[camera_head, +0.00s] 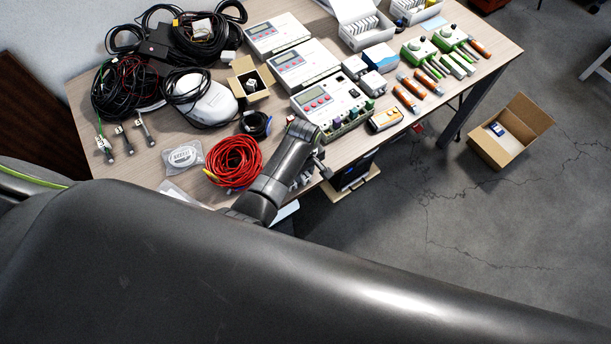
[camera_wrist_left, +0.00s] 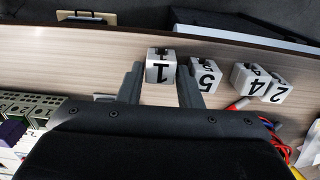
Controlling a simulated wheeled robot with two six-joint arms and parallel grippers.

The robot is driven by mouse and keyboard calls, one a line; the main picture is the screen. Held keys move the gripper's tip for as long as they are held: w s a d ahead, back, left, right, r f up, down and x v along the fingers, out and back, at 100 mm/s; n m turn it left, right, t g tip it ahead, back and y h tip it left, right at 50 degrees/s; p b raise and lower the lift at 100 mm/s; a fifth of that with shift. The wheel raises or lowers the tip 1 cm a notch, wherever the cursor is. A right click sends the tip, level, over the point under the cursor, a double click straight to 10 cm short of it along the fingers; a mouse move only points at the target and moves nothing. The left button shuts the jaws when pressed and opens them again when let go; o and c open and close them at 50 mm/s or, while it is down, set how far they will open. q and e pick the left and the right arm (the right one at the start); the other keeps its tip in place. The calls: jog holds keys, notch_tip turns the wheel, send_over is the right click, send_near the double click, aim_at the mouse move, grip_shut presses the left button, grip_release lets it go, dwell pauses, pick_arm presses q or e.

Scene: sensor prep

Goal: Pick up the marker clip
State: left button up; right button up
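Several small white blocks with black numbers, which look like the marker clips, lie on the wooden table in the left wrist view. The one marked 1 (camera_wrist_left: 160,72) sits between the two fingers of my left gripper (camera_wrist_left: 160,79). The fingers are spread, one on each side of it; whether they touch it is unclear. The blocks marked 5 (camera_wrist_left: 205,77), 4 (camera_wrist_left: 246,79) and 2 (camera_wrist_left: 275,88) lie to its right. In the head view my left gripper (camera_head: 318,166) is over the table's front edge, and my arm hides most of the blocks. My right gripper is not in view.
A red cable coil (camera_head: 234,162) lies left of my arm. White devices, such as the front one (camera_head: 330,100), stand behind it. An open cardboard box (camera_head: 487,153) stands on the floor.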

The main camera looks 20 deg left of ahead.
pick_arm(q)
jog(key=c, duration=0.6)
jog(key=shift+r, duration=0.15)
